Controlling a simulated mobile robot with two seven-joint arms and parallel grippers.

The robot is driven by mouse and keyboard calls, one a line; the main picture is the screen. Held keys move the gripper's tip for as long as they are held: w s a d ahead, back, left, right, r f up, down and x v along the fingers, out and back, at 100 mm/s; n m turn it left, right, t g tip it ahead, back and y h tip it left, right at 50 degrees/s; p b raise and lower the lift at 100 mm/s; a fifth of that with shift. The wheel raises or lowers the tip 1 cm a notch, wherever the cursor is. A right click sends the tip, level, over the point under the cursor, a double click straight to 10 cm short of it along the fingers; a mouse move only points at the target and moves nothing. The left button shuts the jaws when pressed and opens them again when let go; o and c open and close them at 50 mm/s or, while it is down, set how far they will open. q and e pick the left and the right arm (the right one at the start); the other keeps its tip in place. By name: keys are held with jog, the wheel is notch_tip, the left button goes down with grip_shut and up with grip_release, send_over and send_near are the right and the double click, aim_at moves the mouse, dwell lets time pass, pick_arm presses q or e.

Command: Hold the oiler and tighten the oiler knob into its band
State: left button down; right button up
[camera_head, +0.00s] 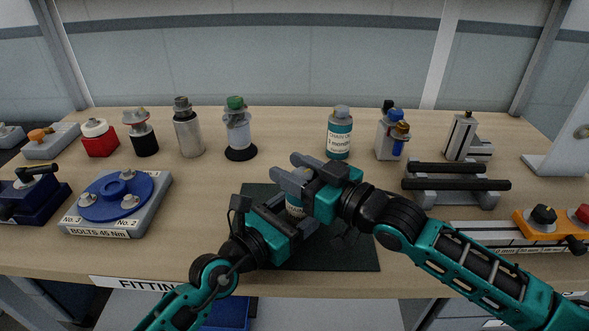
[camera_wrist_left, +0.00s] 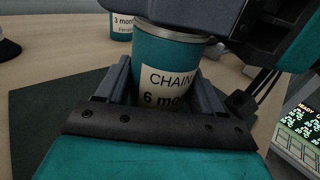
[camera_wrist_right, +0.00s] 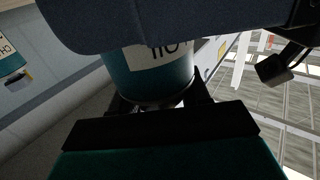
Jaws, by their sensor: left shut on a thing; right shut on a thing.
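The oiler (camera_wrist_left: 172,72), a teal cylinder labelled "CHAIN" and "6 mo…", stands over the dark mat. In the head view only a small part of it (camera_head: 295,205) shows between my grippers. My left gripper (camera_head: 290,215) is shut on the oiler's body, with a finger on each side in the left wrist view. My right gripper (camera_head: 292,172) is above it, shut at the oiler's top, where the knob is. The knob itself is hidden by the right fingers. The right wrist view shows the teal body and label (camera_wrist_right: 150,68) upside down. The band cannot be seen.
A "3 months" oiler (camera_head: 340,135) stands behind my right gripper. The dark mat (camera_head: 345,255) lies under the grippers. A blue turntable fixture (camera_head: 95,208) is at left, a black-barred rack (camera_head: 455,198) at right. Several bottles line the back.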

jog(key=shift+s+a+t, duration=0.1)
jog(key=shift+a+t, duration=0.05)
jog(key=shift+t, duration=0.15)
jog(key=shift+m+h, duration=0.4)
jog(key=shift+d+m+t+h, duration=0.2)
jog(key=shift+m+t+h, duration=0.6)
jog(key=shift+t, duration=0.2)
jog(key=shift+w, duration=0.2)
jog(key=o, duration=1)
jog(key=shift+d, duration=0.15)
jog(key=v, duration=1.2)
